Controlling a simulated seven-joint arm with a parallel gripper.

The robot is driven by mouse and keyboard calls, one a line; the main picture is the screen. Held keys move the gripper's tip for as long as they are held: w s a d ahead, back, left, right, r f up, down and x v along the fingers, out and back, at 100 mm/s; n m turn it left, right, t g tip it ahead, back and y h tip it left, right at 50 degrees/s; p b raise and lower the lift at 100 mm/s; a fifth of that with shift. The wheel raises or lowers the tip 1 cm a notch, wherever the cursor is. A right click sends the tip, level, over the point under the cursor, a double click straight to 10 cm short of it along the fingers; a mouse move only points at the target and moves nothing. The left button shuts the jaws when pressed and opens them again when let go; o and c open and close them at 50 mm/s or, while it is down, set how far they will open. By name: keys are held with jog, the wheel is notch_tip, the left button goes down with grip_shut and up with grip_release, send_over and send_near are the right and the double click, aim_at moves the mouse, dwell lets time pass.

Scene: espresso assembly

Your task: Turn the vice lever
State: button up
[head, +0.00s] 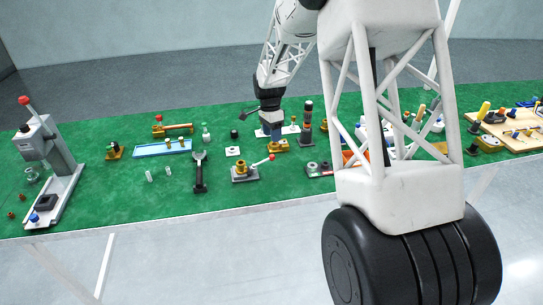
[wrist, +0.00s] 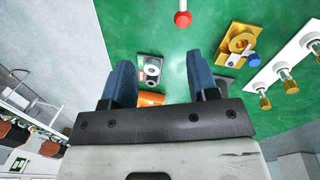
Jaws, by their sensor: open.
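The vice (head: 244,174) is a small grey block with a brass part on it, on the green mat left of my gripper in the head view. Its lever (head: 263,161) slants up to the right and ends in a red knob. In the wrist view a red knob (wrist: 182,19) on a short pale rod shows at the top edge, beyond my fingertips; the vice body is out of frame. My gripper (head: 272,132) is open, its two blue fingers apart. In the wrist view my gripper (wrist: 162,75) has nothing clasped and is clear of the knob.
A brass part with a blue knob (wrist: 240,45) stands close to the right finger. A white rack (wrist: 290,68) with several brass-ended pieces lies farther right. A grey device (wrist: 151,70) and an orange bin (wrist: 151,98) show between the fingers.

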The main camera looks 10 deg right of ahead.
jog(key=shift+m, duration=0.6)
jog(key=w+f, duration=0.1)
jog(key=f, duration=0.1)
jog(key=w+f, duration=0.2)
jog(key=shift+w, duration=0.1)
jog(key=shift+f, duration=0.15)
jog(key=shift+s+d+f, duration=0.1)
jog(key=shift+s+f, duration=0.15)
jog(key=shift+f, duration=1)
jog(key=shift+s+a+f, duration=0.1)
jog(key=shift+s+f, duration=0.15)
jog(key=shift+f, duration=1)
jog(key=shift+s+d+f, duration=0.1)
jog(key=shift+s+f, duration=0.15)
jog(key=shift+f, duration=1)
grip_shut()
